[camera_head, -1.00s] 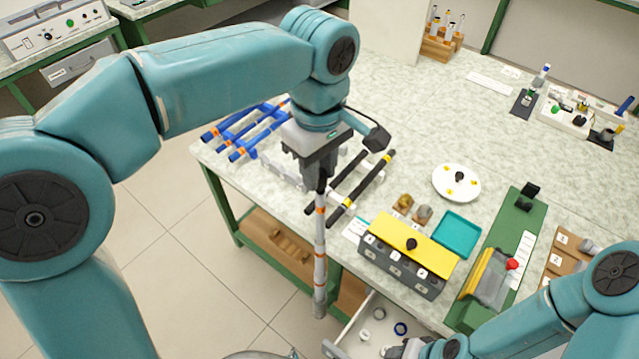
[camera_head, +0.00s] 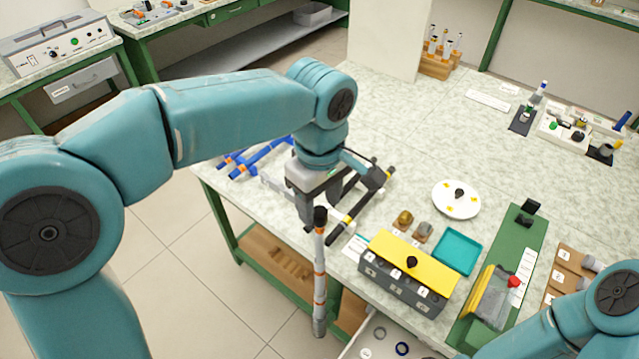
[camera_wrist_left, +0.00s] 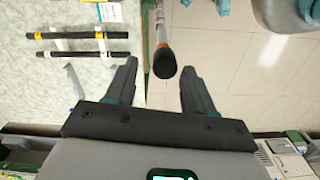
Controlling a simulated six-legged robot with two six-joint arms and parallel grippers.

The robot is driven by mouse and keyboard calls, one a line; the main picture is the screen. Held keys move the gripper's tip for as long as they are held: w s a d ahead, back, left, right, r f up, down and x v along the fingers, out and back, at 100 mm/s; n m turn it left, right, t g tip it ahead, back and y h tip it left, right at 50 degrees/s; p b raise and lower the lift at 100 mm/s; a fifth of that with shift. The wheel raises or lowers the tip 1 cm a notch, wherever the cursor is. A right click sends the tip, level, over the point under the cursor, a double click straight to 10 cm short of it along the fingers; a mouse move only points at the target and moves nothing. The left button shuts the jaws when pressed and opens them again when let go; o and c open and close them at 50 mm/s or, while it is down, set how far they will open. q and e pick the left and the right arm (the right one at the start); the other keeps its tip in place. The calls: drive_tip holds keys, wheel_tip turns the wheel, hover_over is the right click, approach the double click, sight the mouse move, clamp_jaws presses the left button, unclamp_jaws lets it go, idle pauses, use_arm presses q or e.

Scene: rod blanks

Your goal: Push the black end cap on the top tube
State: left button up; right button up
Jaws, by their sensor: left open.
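The top tube (camera_head: 319,280) is a grey rod with orange bands. It stands upright in front of the table's near edge, and what supports it is not visible. The black end cap (camera_head: 320,216) sits at its upper end; whether it is fully seated I cannot tell. My left gripper (camera_head: 305,212) is open beside the cap in the head view. In the left wrist view the cap (camera_wrist_left: 164,62) appears between the two spread fingertips, touching neither in the picture. Part of my right arm shows at lower right, but its gripper is out of view.
Dark and blue-ended rods lie on racks behind my left gripper. A yellow-topped block (camera_head: 405,262), teal tray (camera_head: 458,250), white dish (camera_head: 456,200) and green fixture (camera_head: 515,235) stand to the right. An open drawer (camera_head: 375,335) juts out below.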

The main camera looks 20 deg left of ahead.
sight(321, 207)
use_arm(q)
wheel_tip(321, 207, up, 12)
drive_tip(key=shift+f+p, duration=0.25)
drive_tip(key=shift+p, duration=0.2)
